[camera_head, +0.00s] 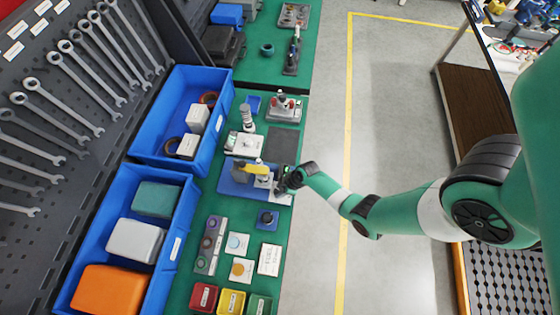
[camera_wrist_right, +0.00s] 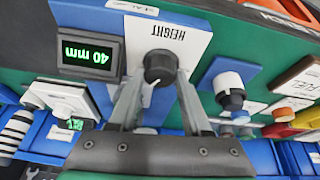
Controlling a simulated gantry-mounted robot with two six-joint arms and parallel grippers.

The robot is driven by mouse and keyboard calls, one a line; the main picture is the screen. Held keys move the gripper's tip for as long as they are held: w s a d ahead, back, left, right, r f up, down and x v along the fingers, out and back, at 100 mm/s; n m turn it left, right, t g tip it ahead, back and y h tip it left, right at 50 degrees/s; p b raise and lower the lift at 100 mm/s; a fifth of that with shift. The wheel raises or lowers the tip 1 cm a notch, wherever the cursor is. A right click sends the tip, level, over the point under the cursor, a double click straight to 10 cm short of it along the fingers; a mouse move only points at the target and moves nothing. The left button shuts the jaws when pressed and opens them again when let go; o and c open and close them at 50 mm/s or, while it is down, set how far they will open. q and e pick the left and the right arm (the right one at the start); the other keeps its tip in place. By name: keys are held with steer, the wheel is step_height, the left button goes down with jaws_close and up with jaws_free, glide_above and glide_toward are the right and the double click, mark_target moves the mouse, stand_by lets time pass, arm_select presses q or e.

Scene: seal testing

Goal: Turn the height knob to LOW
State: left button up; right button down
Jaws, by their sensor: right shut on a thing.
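The height knob (camera_wrist_right: 160,64) is a dark round knob on a white panel (camera_wrist_right: 190,30) marked HEIGHT, upside down in the right wrist view. A white pointer line shows on the knob, aimed toward the picture's lower left. A green-lit display (camera_wrist_right: 88,57) beside it reads 40 mm, also upside down. My right gripper (camera_wrist_right: 159,80) has its two fingers on either side of the knob, shut on it. In the head view my right gripper (camera_head: 286,184) is at the right edge of the blue station (camera_head: 232,186) and hides the knob. No LOW mark is readable. My left gripper is not in view.
Another dark knob (camera_wrist_right: 229,90) on a blue block stands close by. Red, yellow and green trays (camera_head: 231,301) lie at the bench's near end. Blue bins (camera_head: 180,243) line the left side. Open floor (camera_head: 385,95) lies right of the bench.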

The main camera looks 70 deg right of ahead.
steer(key=n+y+p, duration=0.1)
steer(key=n, duration=0.1)
steer(key=shift+d+r+n, duration=0.1)
steer(key=shift+n, duration=0.3)
steer(key=shift+n+g+y+p, duration=0.45)
steer(key=shift+n+g+y, duration=0.05)
steer(key=shift+n, duration=1)
steer(key=shift+c, duration=1.8)
jaws_free()
steer(key=p+v, duration=1.1)
steer(key=p, duration=0.1)
steer(key=shift+d+r, duration=0.2)
steer(key=shift+d, duration=0.05)
